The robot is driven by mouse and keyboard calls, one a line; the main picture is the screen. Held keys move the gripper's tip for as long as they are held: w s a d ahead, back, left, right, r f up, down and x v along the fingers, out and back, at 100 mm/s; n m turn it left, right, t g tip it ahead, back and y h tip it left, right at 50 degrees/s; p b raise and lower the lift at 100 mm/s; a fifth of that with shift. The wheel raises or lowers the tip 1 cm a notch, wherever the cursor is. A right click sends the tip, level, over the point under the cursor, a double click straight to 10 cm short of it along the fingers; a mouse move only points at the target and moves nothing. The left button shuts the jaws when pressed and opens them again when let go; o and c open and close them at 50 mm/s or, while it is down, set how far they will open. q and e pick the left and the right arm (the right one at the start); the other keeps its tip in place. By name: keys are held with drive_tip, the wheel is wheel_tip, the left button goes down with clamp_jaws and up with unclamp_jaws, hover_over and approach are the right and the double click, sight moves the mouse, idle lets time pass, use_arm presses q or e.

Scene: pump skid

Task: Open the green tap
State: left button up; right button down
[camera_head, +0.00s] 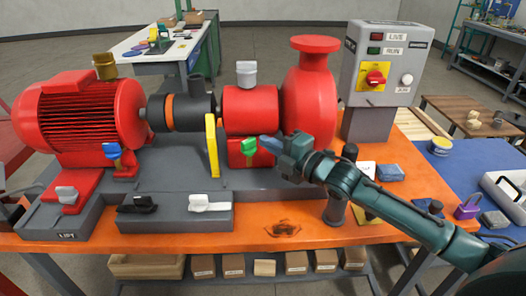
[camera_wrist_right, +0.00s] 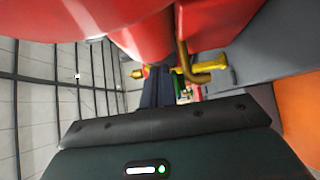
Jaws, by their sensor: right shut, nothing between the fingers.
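The green tap (camera_head: 248,149) is on the front of the red pump block, below the red cylinder. My right gripper (camera_head: 267,145) reaches in from the right and is shut and empty. Its tips are immediately to the right of the green handle; whether they touch it I cannot tell. In the right wrist view the dark fingers (camera_wrist_right: 156,92) point away between red housings, and a small green patch beside them is too small to identify. My left gripper is not in view.
A tall yellow lever (camera_head: 212,147) stands just left of the green tap. A blue tap (camera_head: 113,153) is further left. Black (camera_head: 138,204) and white (camera_head: 207,204) handles lie in front. A grey control box (camera_head: 384,62) stands right; a brass pipe (camera_wrist_right: 190,70) shows in the wrist view.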

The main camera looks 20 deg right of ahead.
drive_tip(key=shift+w, duration=0.1)
idle(0.6)
wheel_tip(320, 180, up, 10)
idle(0.4)
drive_tip(key=s+a+f+m+y, duration=0.1)
drive_tip(key=s+f+m, duration=0.2)
drive_tip(key=m, duration=0.5)
drive_tip(key=s+a+f+m, duration=0.2)
drive_tip(key=s+m, duration=0.2)
drive_tip(key=m, duration=0.4)
drive_tip(key=s+d+f+m+h, duration=0.1)
drive_tip(key=s+d+f+m, duration=0.1)
drive_tip(key=m, duration=0.8)
drive_tip(key=s+d+f+m+h+p, duration=0.1)
drive_tip(key=s+d+m, duration=0.3)
drive_tip(key=m, duration=0.7)
drive_tip(key=shift+s+d+f+m+t+h, duration=0.25)
drive_tip(key=shift+s+f+t+h, duration=0.2)
drive_tip(key=shift+s+f, duration=0.4)
